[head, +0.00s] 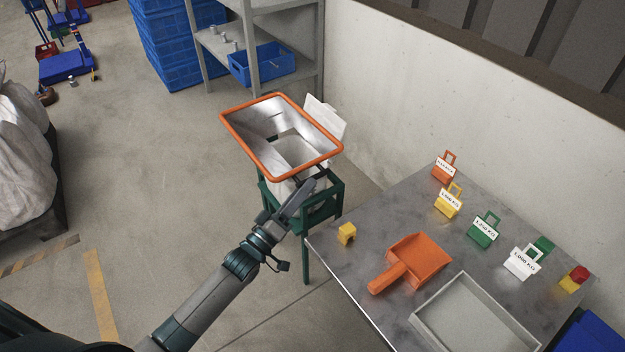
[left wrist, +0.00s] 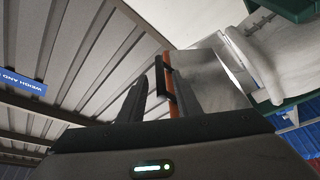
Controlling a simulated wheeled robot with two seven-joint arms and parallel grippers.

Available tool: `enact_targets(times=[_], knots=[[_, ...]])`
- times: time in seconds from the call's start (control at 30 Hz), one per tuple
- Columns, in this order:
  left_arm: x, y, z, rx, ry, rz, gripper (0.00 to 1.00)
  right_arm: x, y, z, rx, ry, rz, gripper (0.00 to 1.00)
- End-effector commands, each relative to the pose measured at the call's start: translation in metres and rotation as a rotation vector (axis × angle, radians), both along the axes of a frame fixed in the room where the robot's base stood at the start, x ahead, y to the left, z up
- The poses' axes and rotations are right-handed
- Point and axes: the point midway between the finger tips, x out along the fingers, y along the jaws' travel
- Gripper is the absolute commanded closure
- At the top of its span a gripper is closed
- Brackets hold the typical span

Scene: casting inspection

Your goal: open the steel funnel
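The steel funnel (head: 262,122) has a wide tilted hopper with an orange rim and stands on a green frame (head: 312,214) left of the table. A pale sheet or bag shows under its opening. My left gripper (head: 312,184) is close below the funnel's near rim, at the top of the frame. In the left wrist view my left gripper's fingers (left wrist: 158,92) are apart. My right gripper is not in view.
The metal table (head: 375,215) at right holds an orange scoop (head: 420,258), a grey tray (head: 420,308), a yellow block (head: 347,233) and several labelled coloured weights (head: 484,232). A shelf with a blue crate (head: 262,64) stands behind the funnel. The floor at left is mostly clear.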

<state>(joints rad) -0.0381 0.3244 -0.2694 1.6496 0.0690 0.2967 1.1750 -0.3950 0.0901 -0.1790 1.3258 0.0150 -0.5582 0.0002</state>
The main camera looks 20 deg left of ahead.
Motion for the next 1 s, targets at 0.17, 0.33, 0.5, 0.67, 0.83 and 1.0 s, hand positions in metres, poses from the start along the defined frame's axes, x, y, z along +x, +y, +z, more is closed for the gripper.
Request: enact_targets(times=[0.17, 0.33, 0.5, 0.67, 0.83, 1.0], knots=[[0.024, -0.008, 0.005, 0.000, -0.002, 0.001, 0.69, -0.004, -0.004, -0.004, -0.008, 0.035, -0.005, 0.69], [0.036, -0.013, 0.009, 0.000, 0.000, 0.001, 0.69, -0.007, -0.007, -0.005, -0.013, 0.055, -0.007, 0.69], [0.039, -0.014, 0.010, 0.000, 0.001, 0.001, 0.69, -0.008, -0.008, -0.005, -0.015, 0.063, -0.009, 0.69], [0.039, -0.014, 0.010, 0.000, 0.001, 0.001, 0.69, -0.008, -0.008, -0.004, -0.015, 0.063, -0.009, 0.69], [0.039, -0.014, 0.010, 0.000, 0.001, 0.001, 0.98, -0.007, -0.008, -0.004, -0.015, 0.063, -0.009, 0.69], [0.039, -0.014, 0.010, 0.000, 0.001, 0.001, 1.00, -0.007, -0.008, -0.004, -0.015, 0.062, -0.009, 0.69]])
